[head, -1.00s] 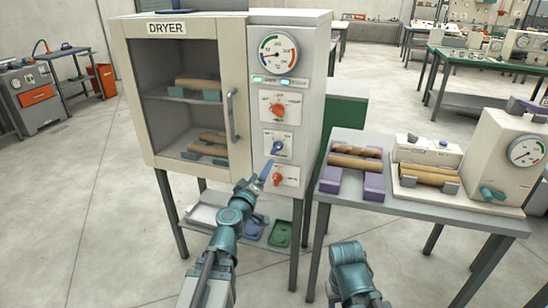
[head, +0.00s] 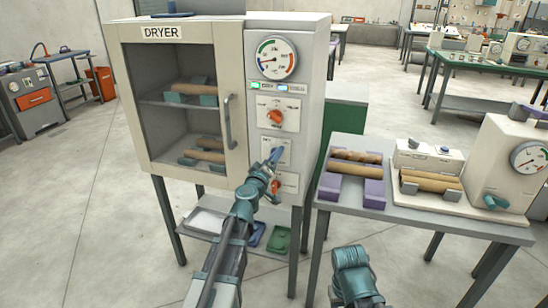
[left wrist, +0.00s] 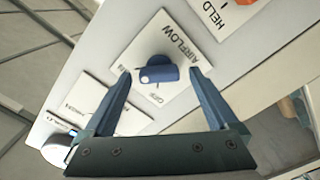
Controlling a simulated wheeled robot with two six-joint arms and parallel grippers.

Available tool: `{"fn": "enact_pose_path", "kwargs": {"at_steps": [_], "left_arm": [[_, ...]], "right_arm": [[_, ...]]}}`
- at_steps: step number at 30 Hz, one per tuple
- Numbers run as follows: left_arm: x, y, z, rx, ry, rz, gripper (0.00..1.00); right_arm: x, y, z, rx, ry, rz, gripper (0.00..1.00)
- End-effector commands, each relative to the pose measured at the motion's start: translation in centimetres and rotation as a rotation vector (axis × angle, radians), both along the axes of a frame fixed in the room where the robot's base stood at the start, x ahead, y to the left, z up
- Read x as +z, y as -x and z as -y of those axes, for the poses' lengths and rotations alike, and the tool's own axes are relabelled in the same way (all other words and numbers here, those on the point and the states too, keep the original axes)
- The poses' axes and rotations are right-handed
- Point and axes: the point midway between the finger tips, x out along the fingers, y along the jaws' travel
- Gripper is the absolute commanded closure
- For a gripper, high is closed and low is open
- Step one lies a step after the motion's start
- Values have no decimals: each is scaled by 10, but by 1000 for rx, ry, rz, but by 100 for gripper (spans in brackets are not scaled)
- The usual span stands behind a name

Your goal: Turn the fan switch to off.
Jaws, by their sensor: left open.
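The blue fan switch is a small knob (left wrist: 158,72) on a white plate marked AIRFLOW (left wrist: 178,45) in the left wrist view; OFF is printed on the plate's lower part. My left gripper (left wrist: 163,75) is open, with one finger on each side of the knob and gaps beside it. In the head view the gripper (head: 275,158) is in front of the middle plate (head: 268,146) on the dryer's control panel and largely hides the knob. My right gripper is not in view; only a teal part of that arm shows.
The dryer (head: 185,100) has an orange knob (head: 275,116) above the middle plate and another (head: 277,187) below it. Its door handle (head: 229,120) is left of the panel. A side table (head: 395,208) with wooden rolls and a gauge machine (head: 510,165) stands at right.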

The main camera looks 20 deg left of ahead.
Motion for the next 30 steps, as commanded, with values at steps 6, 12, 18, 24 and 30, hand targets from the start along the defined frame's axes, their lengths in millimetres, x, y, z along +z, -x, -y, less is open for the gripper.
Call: {"fn": "enact_pose_path", "kwargs": {"at_steps": [6, 12, 18, 24, 30], "left_arm": [[0, -5, 0, 0, 0, 0, 7], [0, -5, 0, 0, 0, 0, 22], [0, -5, 0, 0, 0, 0, 58], [0, -5, 0, 0, 0, 0, 93], [0, -5, 0, 0, 17, -1, 93]], "right_arm": [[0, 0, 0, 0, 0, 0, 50], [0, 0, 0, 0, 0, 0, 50], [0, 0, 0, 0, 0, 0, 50], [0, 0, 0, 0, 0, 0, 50], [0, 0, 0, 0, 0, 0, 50]]}}
